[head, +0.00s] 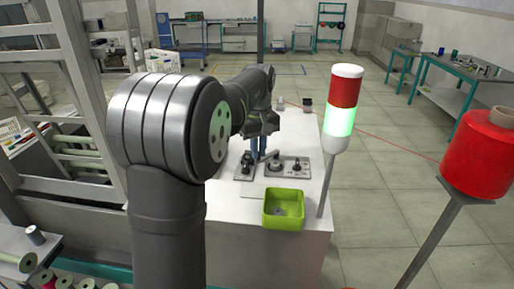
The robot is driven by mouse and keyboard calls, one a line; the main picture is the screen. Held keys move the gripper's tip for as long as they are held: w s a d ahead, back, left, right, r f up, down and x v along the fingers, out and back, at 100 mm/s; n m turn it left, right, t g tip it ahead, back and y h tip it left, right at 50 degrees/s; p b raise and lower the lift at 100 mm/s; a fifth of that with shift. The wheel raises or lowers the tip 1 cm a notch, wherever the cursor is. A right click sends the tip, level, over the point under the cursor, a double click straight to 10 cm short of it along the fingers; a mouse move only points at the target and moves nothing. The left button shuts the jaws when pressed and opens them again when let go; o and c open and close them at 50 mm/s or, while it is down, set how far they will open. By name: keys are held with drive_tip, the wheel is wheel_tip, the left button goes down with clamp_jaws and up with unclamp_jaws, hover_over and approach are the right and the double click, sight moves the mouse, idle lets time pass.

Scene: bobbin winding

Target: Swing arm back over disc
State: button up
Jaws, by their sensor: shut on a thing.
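My gripper (258,156) points down over the winding unit on the white bench. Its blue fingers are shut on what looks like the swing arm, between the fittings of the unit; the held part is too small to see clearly. The metal base plate (285,178) of the unit carries several dark and silver round fittings. A round fitting (297,168) stands right of the fingers, and another dark one (244,166) stands left of them. I cannot tell for certain which fitting is the disc, or whether the swing arm is over it.
A green bin (284,225) with a small round part inside stands at the front of the white bench (265,254). A red-and-green signal lamp (341,110) rises at the bench's right edge. A red thread cone (485,155) stands farther right. Two small items (307,104) sit behind.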

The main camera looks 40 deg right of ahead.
drive_tip(key=shift+s+d, duration=0.1)
drive_tip(key=shift+s, duration=0.4)
drive_tip(key=o, duration=0.6)
wheel_tip(320, 180, up, 7)
idle(0.7)
